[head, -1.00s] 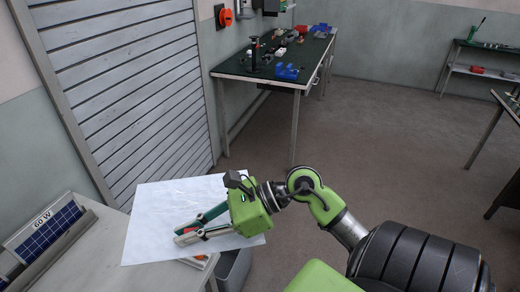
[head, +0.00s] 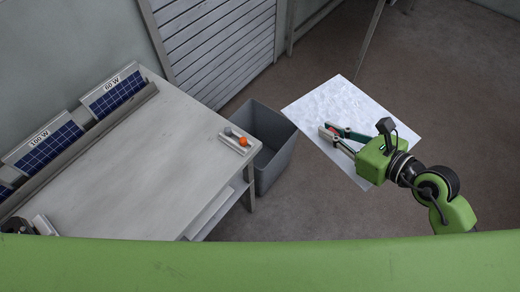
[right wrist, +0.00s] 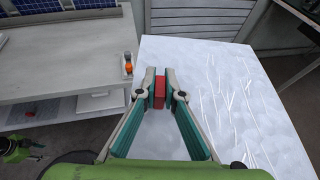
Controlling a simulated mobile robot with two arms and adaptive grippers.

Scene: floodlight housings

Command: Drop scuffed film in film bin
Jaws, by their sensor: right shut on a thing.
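The scuffed film (head: 335,100) is a thin whitish sheet with fine scratch marks, clearest on its right half in the right wrist view (right wrist: 235,95). My right gripper (head: 327,131) is shut on the film at a small red block (right wrist: 160,88), which sits between the fingertips. The film is held out flat over the floor, to the right of the bin. The film bin (head: 276,166) is a grey open-topped bin beside the table's end. Its inside looks empty where I can see it.
A pale table (head: 120,175) stands left of the bin, with a small holder bearing an orange knob (head: 243,141) at its corner. Solar panels marked 60 W (head: 112,93) and 100 W (head: 45,144) lean along its back. A slatted shutter (head: 215,45) is behind. The floor at right is clear.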

